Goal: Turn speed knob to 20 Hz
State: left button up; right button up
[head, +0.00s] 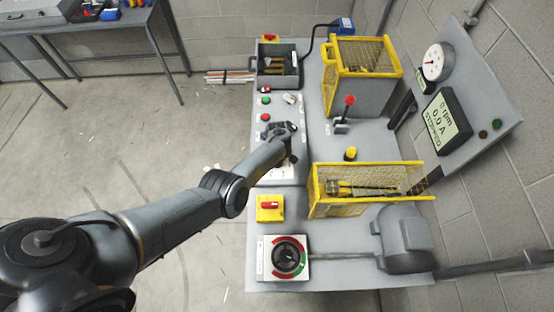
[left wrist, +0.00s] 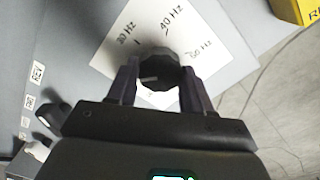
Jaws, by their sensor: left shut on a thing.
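The dark speed knob (left wrist: 160,68) stands on a white scale plate (left wrist: 112,48) in the left wrist view. The plate's printed marks include one that looks like 20 or 30 Hz, then 40 Hz and 60 Hz; its lower part is hidden by the gripper. A short white line on the knob lies toward the picture's left, below the leftmost readable mark. My left gripper (left wrist: 158,80) has a finger on each side of the knob and is shut on it. In the head view my left gripper (head: 284,131) is over the grey control panel and hides the knob. My right gripper is not in view.
Green and red buttons (head: 265,117) sit on the panel beside my gripper. A red-handled lever (head: 349,101) and yellow mesh guards (head: 330,190) stand to the right. A yellow switch box (head: 269,208) is nearer. The wall display (head: 446,120) reads 0 rpm, 0.0 A, STOPPED.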

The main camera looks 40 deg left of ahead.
pick_arm(q)
jog(key=shift+n, duration=0.6)
jog(key=o, duration=1)
jog(key=shift+o, duration=0.2)
